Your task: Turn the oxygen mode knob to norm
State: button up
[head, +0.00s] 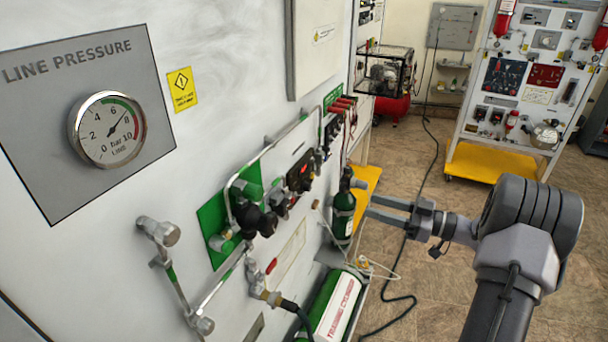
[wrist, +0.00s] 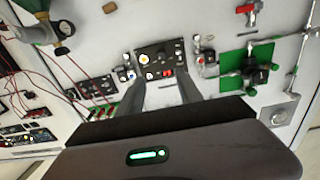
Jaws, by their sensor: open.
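A small black control panel (head: 300,172) is on the white trainer wall, seen at a steep angle in the head view. In the wrist view the black panel (wrist: 158,50) faces me and carries several small controls, one with a pale round face and one red. Its labels are too small to read, so I cannot tell which control is the oxygen mode knob or where it points. My gripper (head: 367,206) is open and empty, out in front of the wall. In the wrist view its fingers (wrist: 162,84) reach toward the panel's lower edge, apart from it.
A green-backed valve assembly (head: 240,210) with pipes is left of the panel. A green cylinder (head: 343,213) stands close to my fingers, and a training cylinder (head: 335,303) lies below. A pressure gauge (head: 108,130) is at far left. The floor on the right is mostly clear.

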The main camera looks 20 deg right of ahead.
aim_at(310, 188)
jog(key=b+x, duration=0.2)
jog(key=x, duration=1.5)
jog(key=shift+a+f, duration=0.1)
jog(key=shift+a, duration=0.1)
grip_shut()
